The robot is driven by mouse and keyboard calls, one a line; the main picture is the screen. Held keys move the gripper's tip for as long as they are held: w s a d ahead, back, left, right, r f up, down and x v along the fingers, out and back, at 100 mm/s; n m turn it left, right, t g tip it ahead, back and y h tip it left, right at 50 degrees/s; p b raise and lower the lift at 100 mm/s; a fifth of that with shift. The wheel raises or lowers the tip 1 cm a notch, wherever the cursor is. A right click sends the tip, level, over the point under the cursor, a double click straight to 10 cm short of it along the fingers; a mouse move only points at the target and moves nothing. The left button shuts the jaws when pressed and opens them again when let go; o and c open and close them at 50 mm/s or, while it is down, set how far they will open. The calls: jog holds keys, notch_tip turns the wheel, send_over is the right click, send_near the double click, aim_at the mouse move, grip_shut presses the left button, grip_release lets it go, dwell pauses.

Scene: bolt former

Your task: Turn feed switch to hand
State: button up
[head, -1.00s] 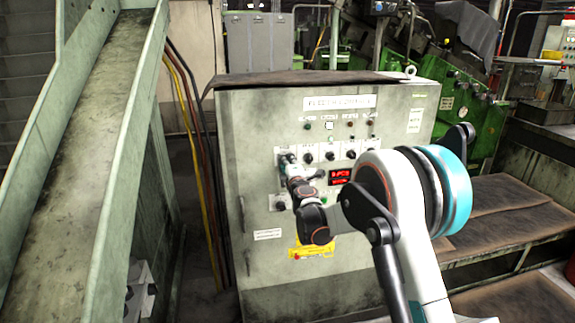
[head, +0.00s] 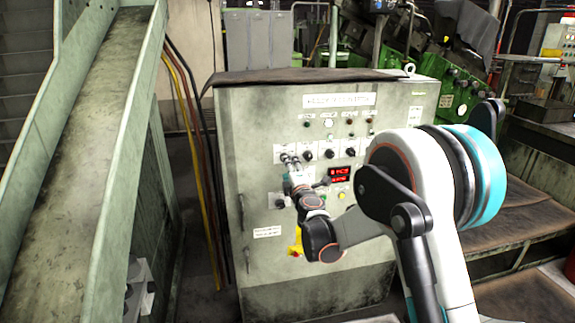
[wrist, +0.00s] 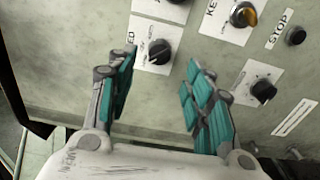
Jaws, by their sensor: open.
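The feed switch (wrist: 159,51) is a black rotary knob on a white plate whose label reads "ED" at its visible end. In the wrist view it lies ahead of my gripper (wrist: 162,64), between the lines of the two fingers. The fingers are spread wide, with teal pads and nothing between them. I cannot tell how far the tips are from the panel. The knob's setting is too small to read.
In the wrist view, a key switch (wrist: 242,15), a STOP button (wrist: 296,36) and another black knob (wrist: 263,91) are to the right. A metal chute (head: 85,160) stands left of the cabinet.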

jog(key=v, duration=0.5)
jog(key=shift+s, duration=0.4)
jog(key=shift+d, duration=0.1)
jog(key=s+d+r+m+g+h, duration=0.1)
jog(key=s+d+r+m+h, duration=0.3)
jog(key=d, duration=0.4)
jog(key=s+d+r+m+h, duration=0.2)
jog(key=s+d+r+m, duration=0.35)
jog(key=d, duration=0.35)
jog(key=s+d+r+m+g+h, duration=0.1)
jog(key=s+d+m+g+h, duration=0.15)
jog(key=s+d+m, duration=0.35)
jog(key=s+f+m+g+y, duration=0.1)
jog(key=s+f+m+g, duration=0.2)
jog(key=s, duration=1.1)
jog(key=s+f+m+g+y, duration=0.2)
jog(key=s+f, duration=0.5)
jog(key=s, duration=0.8)
jog(key=shift+s+d+m+g, duration=0.25)
jog(key=shift+s+m+g, duration=0.15)
jog(key=shift+g, duration=0.55)
